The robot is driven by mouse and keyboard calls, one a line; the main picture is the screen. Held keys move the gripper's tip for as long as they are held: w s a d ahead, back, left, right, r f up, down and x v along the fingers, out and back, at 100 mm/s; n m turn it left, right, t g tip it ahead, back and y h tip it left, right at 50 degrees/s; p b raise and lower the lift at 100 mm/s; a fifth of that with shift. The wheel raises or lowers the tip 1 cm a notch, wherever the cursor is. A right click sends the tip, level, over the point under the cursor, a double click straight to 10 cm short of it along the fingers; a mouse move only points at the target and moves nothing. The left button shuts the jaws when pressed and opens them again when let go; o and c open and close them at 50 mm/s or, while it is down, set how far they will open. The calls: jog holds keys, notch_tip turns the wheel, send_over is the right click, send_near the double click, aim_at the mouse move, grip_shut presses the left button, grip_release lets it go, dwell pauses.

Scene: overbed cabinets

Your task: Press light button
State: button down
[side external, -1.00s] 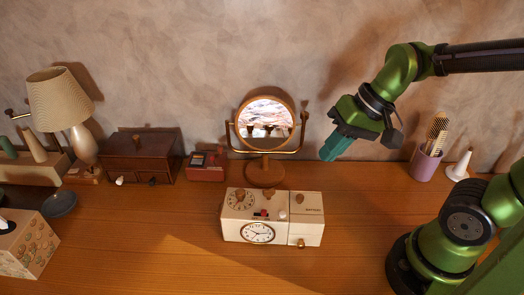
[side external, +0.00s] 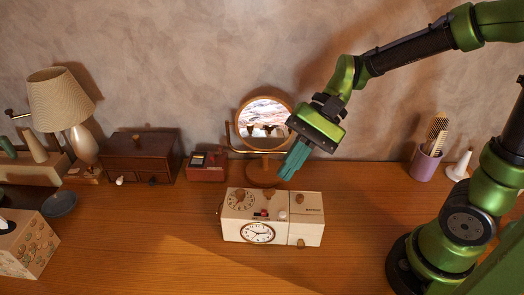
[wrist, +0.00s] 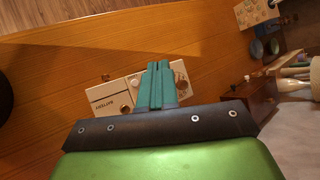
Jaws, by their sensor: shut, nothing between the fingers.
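A cream clock radio (side external: 307,229) stands on the wooden desk. Its top has a dial (side external: 240,199), a red-and-black switch (side external: 261,213), a small white round button (side external: 283,215) and brown knobs; its front has a clock face (side external: 257,233). I cannot tell which control is the light button. My green gripper (side external: 285,175) is shut and empty, tilted downward above and behind the radio, apparently not touching it. In the wrist view, the shut fingers (wrist: 158,66) overlap the radio (wrist: 104,92) and hide part of its top.
A round mirror (side external: 265,178) stands behind the radio. A small red box (side external: 207,173), a dark drawer chest (side external: 140,158) and a lamp (side external: 60,100) are left. A brush cup (side external: 424,164) is right. The desk front (side external: 190,265) is clear.

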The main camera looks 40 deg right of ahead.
send_over(286, 213)
jog(key=shift+f, duration=4.35)
jog(key=shift+f, duration=0.1)
jog(key=shift+f, duration=0.3)
jog(key=shift+f, duration=0.4)
jog(key=shift+r, duration=0.1)
jog(key=shift+s+r, duration=0.1)
jog(key=shift+r, duration=0.65)
jog(key=shift+r, duration=0.1)
notch_tip(286, 213, up, 5)
jog(key=shift+f, duration=0.1)
